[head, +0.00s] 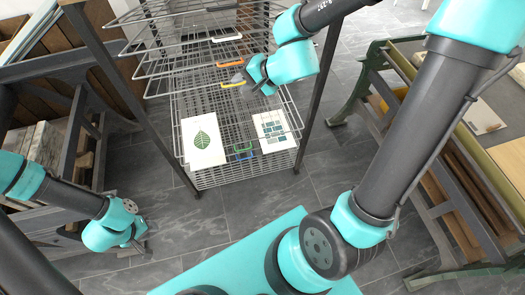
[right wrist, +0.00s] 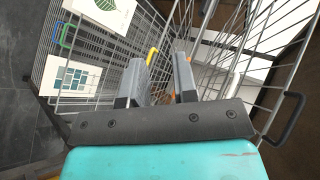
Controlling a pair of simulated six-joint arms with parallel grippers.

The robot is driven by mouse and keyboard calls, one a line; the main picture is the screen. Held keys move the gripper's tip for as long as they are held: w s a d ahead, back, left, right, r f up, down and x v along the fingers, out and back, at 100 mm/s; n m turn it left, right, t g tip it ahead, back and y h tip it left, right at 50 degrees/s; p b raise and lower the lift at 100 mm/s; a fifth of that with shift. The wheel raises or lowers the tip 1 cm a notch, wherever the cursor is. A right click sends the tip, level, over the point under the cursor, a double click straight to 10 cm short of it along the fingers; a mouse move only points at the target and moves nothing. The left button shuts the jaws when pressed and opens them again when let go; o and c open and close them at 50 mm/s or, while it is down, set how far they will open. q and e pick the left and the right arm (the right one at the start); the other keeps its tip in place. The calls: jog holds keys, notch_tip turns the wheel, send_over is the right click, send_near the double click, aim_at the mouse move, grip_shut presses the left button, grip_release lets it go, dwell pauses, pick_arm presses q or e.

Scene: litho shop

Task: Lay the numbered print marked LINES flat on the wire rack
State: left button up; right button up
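The wire rack (head: 175,135) stands in the middle of the head view with several stacked wire shelves. A green leaf print (head: 204,140) and a print of blue-green blocks (head: 271,131) lie apart on a pulled-down lower shelf. Both also show in the right wrist view, the leaf print (right wrist: 103,10) and the block print (right wrist: 72,78). I can read no LINES mark on any print. My right gripper (right wrist: 160,72) is open and empty among the rack's wires; it also shows in the head view (head: 242,79). My left gripper (head: 146,246) hangs low at the left, its fingers too small to judge.
Coloured handles mark the shelf fronts, including a yellow one (head: 231,65). A dark bench (head: 75,140) stands left of the rack. At right is a table with a green frame (head: 468,150) and pale sheets (head: 486,114) on it. Grey floor (head: 190,225) lies open in front.

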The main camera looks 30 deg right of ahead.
jog(key=s+f+n+g+h, duration=0.1)
jog(key=s+f+n+g, duration=0.1)
jog(key=f, duration=0.9)
jog(key=s+f+n+g+h, duration=0.1)
jog(key=s+f+n+g, duration=0.2)
jog(key=f, duration=0.9)
jog(key=s+f+n+g+h, duration=0.1)
jog(key=s+f+n+g, duration=0.1)
jog(key=s+f, duration=0.4)
notch_tip(320, 180, down, 6)
jog(key=shift+s+a+r+n, duration=0.2)
jog(key=shift+s+r+n, duration=0.05)
jog(key=shift+n, duration=0.35)
